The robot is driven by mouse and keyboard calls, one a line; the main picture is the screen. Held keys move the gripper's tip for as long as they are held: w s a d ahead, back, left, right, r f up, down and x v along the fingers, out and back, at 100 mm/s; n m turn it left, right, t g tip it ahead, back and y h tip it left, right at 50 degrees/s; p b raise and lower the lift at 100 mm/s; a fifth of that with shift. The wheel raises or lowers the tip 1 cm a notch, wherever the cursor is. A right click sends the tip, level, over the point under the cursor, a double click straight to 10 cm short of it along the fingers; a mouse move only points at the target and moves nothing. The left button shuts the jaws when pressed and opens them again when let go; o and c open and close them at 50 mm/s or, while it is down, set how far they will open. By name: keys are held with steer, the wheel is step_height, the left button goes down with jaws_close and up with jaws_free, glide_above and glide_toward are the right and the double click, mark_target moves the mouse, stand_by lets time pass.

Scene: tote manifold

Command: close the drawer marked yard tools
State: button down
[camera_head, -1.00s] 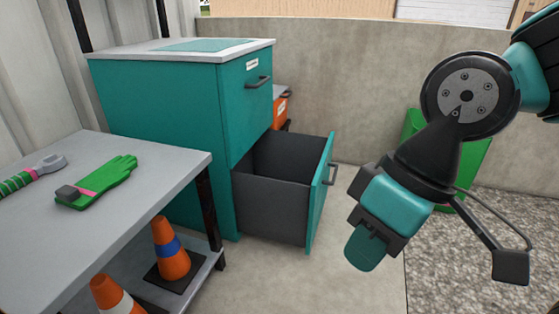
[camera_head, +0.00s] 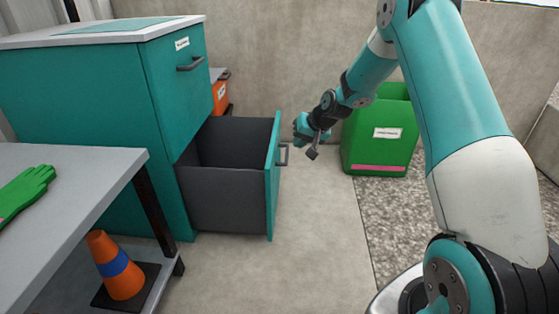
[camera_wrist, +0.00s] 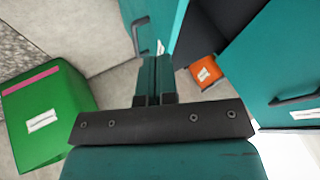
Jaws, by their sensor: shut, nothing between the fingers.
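The teal cabinet (camera_head: 100,95) has its lower drawer (camera_head: 225,198) pulled out, with a dark grey box and a teal front panel. The drawer's dark handle (camera_head: 284,155) is on the outer face and also shows in the wrist view (camera_wrist: 138,36). A small white label on that front (camera_wrist: 160,47) is too small to read. The upper drawer (camera_head: 180,85) is shut and has a label that I cannot read. My gripper (camera_head: 301,128) is shut and empty, just outside the open drawer's front, near its top edge. I cannot tell whether they touch.
A green bin (camera_head: 380,135) stands right of my gripper by the wall. An orange bin (camera_head: 220,95) is behind the cabinet. A grey table (camera_head: 75,190) with a green glove (camera_head: 25,190) and a traffic cone (camera_head: 117,265) below stands at left. The floor before the drawer is clear.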

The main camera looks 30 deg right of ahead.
steer(key=w+b+x, duration=0.1)
steer(key=b+x, duration=0.6)
steer(key=x, duration=0.6)
steer(key=shift+w+d+m, duration=0.2)
steer(key=shift+d+m, duration=0.05)
steer(key=shift+m, duration=0.15)
steer(key=shift+r, duration=0.15)
